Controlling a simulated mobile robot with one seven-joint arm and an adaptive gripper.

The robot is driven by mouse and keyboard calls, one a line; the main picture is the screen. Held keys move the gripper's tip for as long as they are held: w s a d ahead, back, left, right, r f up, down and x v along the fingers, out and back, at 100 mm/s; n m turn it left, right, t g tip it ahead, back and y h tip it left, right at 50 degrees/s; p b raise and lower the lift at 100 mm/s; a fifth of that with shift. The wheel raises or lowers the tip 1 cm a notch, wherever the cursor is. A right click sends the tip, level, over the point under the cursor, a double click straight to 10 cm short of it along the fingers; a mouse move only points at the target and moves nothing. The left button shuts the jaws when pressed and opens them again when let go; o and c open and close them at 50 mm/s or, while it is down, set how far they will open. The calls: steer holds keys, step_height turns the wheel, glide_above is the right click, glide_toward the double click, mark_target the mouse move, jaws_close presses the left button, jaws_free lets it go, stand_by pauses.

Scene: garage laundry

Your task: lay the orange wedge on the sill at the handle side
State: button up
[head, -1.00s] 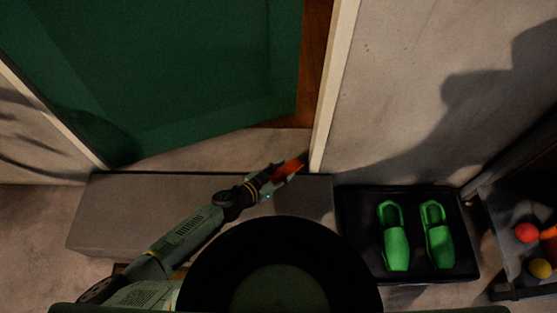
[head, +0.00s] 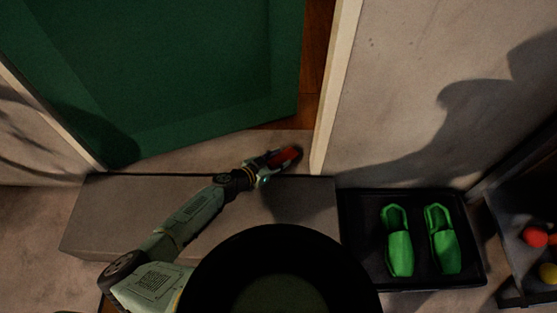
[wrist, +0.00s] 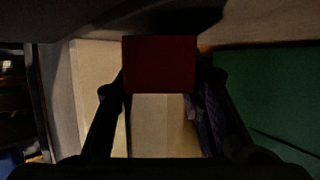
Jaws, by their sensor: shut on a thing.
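The orange wedge (head: 286,156) looks red-orange in the head view and dark red in the wrist view (wrist: 159,64). My gripper (head: 277,163) is shut on it; in the wrist view both fingers stand at its sides. The wedge is over the sill (head: 215,151), near its right end, beside the white door post. The sill is the pale strip between the green door (head: 180,75) and the grey step. The door stands ajar, with a gap on its right side. I cannot tell whether the wedge touches the sill. No handle shows.
The grey step (head: 130,205) lies in front of the sill, under my arm. The white door post (head: 328,110) stands close right of the wedge. A black tray (head: 365,275) with green shoes (head: 399,250) and a rack with balls (head: 535,237) are further right.

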steer(key=shift+f, duration=0.1)
steer(key=shift+f, duration=0.55)
steer(key=o, duration=1.1)
steer(key=shift+o, duration=0.2)
steer(key=shift+r, duration=0.2)
steer(key=v, duration=0.4)
steer(key=p+v, duration=0.1)
steer(key=v, duration=0.3)
steer(key=p+v, duration=0.1)
steer(key=v, duration=0.3)
steer(key=shift+r, duration=0.35)
